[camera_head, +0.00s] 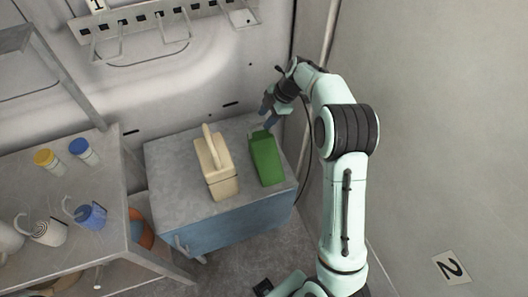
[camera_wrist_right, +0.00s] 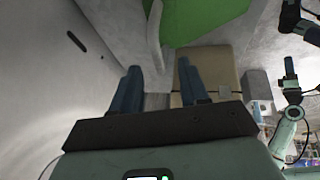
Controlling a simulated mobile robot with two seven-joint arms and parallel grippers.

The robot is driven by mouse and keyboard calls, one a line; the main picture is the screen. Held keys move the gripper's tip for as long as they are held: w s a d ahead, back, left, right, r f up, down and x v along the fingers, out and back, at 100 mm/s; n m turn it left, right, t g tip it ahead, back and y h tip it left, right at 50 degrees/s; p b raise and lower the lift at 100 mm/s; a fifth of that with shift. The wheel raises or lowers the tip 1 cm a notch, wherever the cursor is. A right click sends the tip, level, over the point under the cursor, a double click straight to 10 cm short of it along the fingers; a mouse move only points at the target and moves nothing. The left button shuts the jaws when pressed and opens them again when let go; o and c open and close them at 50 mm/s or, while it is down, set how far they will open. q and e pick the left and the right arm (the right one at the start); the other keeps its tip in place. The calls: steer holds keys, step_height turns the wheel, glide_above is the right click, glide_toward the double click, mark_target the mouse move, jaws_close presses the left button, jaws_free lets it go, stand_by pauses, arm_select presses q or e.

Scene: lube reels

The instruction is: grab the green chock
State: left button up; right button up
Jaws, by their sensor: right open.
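The green chock (camera_head: 266,158) is a green block on the right part of the cabinet top (camera_head: 178,178) in the head view. My right gripper (camera_head: 268,113) is open and empty just behind and above its far end. In the right wrist view the chock (camera_wrist_right: 207,18) shows large at the top, beyond the open fingers (camera_wrist_right: 158,84) and not between them. A dark-tipped arm at the right edge of the wrist view looks like my left arm (camera_wrist_right: 285,132). Its jaw opening is too small to tell.
A beige container with a handle (camera_head: 219,178) stands left of the chock on the cabinet. A grey wall (camera_head: 440,120) closes off the right side. A table with mugs (camera_head: 92,215) is at the left. A hook rail (camera_head: 150,18) is on the back wall.

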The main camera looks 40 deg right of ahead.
mark_target(261, 124)
steer(key=p+x, duration=0.1)
steer(key=x, duration=0.4)
steer(key=shift+w+d+f, duration=0.15)
steer(key=shift+w, duration=0.1)
steer(key=shift+s, duration=0.1)
jaws_close()
stand_by(1.1)
